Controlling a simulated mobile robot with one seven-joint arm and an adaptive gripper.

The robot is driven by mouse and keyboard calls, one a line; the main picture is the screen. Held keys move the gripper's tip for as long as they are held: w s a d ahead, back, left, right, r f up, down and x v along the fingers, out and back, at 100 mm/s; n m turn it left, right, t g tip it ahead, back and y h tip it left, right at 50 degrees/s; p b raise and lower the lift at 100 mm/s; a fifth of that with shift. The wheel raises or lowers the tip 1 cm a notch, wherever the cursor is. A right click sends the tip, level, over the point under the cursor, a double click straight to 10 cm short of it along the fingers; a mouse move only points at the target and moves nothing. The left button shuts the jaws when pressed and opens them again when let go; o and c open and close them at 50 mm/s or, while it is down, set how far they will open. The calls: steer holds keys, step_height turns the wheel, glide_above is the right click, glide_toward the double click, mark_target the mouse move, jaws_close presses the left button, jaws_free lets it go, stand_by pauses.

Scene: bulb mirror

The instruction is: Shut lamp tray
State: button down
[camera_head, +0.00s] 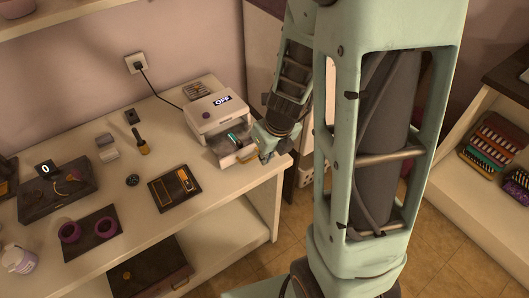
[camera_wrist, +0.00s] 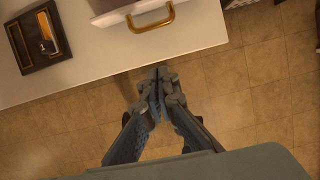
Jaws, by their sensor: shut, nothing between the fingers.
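The white lamp (camera_head: 213,113) stands on the table and its display reads OFF. Its tray (camera_head: 239,157) is pulled out at the front, with a small teal item (camera_head: 235,137) inside; my gripper hides part of it. The tray's brass handle (camera_wrist: 151,22) shows at the top of the wrist view, with a strip of the tray front (camera_wrist: 117,15). My gripper (camera_wrist: 158,76) is shut and empty, in front of the tray and just off the table edge, apart from the handle there. In the head view my gripper (camera_head: 266,156) is beside the tray's right end.
A dark case with gold tools (camera_head: 175,188) lies left of the tray. A brush bottle (camera_head: 141,141), a black box reading 0 (camera_head: 60,192) and purple rings on a mat (camera_head: 91,233) stand farther left. A cord (camera_head: 160,89) runs to the wall socket. Tiled floor is open before the table.

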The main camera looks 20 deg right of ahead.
steer(key=w+f, duration=0.1)
steer(key=f, duration=0.1)
steer(key=w+a+f+b, duration=0.1)
steer(key=w+f, duration=0.1)
steer(key=w+f+b, duration=0.1)
steer(key=f, duration=0.2)
steer(key=shift+w+a, duration=0.15)
steer(key=shift+w, duration=0.15)
steer(key=shift+w+a+f, duration=0.15)
steer(key=shift+w, duration=0.4)
